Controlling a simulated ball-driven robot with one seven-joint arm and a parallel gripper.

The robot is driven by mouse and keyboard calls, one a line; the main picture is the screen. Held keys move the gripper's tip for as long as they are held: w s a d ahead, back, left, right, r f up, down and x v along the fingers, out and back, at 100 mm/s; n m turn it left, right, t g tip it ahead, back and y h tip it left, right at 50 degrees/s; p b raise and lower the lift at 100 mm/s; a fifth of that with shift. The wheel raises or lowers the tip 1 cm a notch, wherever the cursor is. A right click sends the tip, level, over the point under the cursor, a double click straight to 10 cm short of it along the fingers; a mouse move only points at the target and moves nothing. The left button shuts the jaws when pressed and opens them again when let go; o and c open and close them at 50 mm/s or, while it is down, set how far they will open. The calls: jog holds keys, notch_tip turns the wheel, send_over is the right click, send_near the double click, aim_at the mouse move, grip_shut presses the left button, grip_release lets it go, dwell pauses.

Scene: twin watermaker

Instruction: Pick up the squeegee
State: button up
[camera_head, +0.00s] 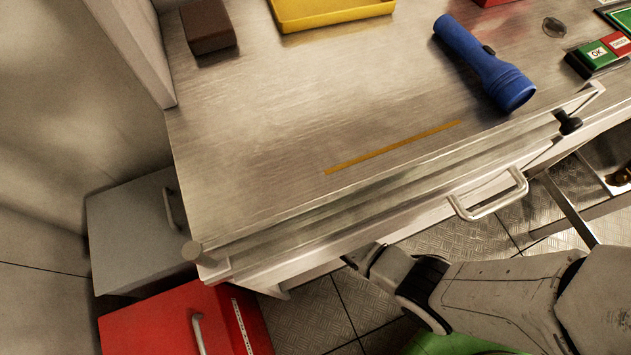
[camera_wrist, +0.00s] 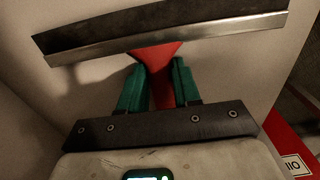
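In the wrist view, the squeegee (camera_wrist: 165,32) lies across the top, with a long dark head and a pale metal strip along its edge. Its red handle (camera_wrist: 158,75) runs down from the head between the two green fingers of my gripper (camera_wrist: 160,82). The fingers sit close on both sides of the handle, with no clear gap, and look shut on it. The handle's lower end is hidden behind the gripper's dark plate. A pale surface lies behind the squeegee; whether they touch is unclear. The head view shows neither the squeegee nor my gripper.
A metal worktop (camera_head: 270,120) carries a blue flashlight (camera_head: 485,62), a yellow tray (camera_head: 335,22), a brown block (camera_head: 208,28) and an orange strip (camera_head: 395,147). A drawer handle (camera_head: 488,200) juts from its front. A grey box (camera_head: 135,235) and a red cabinet (camera_head: 165,330) stand lower left.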

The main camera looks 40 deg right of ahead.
grip_shut()
jog(key=shift+r, duration=0.1)
